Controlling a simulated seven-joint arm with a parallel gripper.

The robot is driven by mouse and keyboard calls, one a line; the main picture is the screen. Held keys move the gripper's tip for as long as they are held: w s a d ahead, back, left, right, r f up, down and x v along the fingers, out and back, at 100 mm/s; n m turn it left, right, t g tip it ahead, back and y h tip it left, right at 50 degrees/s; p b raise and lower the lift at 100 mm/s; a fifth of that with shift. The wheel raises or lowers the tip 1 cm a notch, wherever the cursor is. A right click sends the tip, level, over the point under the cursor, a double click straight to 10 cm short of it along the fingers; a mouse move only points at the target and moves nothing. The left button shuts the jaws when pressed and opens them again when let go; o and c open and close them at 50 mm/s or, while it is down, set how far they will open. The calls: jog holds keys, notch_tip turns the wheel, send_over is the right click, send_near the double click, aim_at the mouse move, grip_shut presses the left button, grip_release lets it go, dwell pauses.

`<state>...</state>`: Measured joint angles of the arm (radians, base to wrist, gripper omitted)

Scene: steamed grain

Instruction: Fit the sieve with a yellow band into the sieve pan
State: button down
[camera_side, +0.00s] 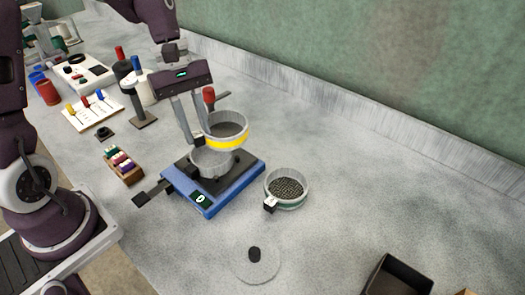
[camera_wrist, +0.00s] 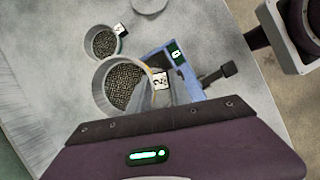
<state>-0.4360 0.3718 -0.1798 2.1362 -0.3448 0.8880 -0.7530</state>
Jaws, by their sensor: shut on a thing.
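The sieve with a yellow band (camera_side: 228,143) is a grey ring with dark mesh, roughly level. My gripper (camera_side: 196,136) is shut on its tagged side. The sieve pan (camera_side: 211,164) is a pale grey bowl on a blue device. In the side view the sieve is above the pan and a little to its right, covering part of the pan's rim; I cannot tell how large the gap is. In the wrist view the held sieve (camera_wrist: 124,84) shows its mesh and a white tag with "2" beside my gripper (camera_wrist: 178,88). The pan is hidden there.
The blue device (camera_side: 202,198) has a display and a dark side arm. A second tagged sieve (camera_side: 287,189) with dark contents stands right of it. A clear disc with a black knob (camera_side: 254,254) lies in front. A black box (camera_side: 399,277) stands front right. The right counter is clear.

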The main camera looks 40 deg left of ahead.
jog(key=shift+m, duration=0.3)
jog(key=shift+s+a+f, duration=0.65)
jog(key=shift+a+f, duration=0.15)
jog(key=shift+f, duration=0.1)
jog(key=shift+s+a+f, duration=0.6)
jog(key=shift+a+f, duration=0.15)
jog(key=shift+f, duration=0.1)
jog(key=shift+f, duration=0.8)
jog(key=c, duration=1.1)
grip_release()
jog(key=shift+o, duration=0.2)
jog(key=o, duration=0.4)
jog(key=shift+c, duration=0.2)
jog(key=shift+r, duration=0.1)
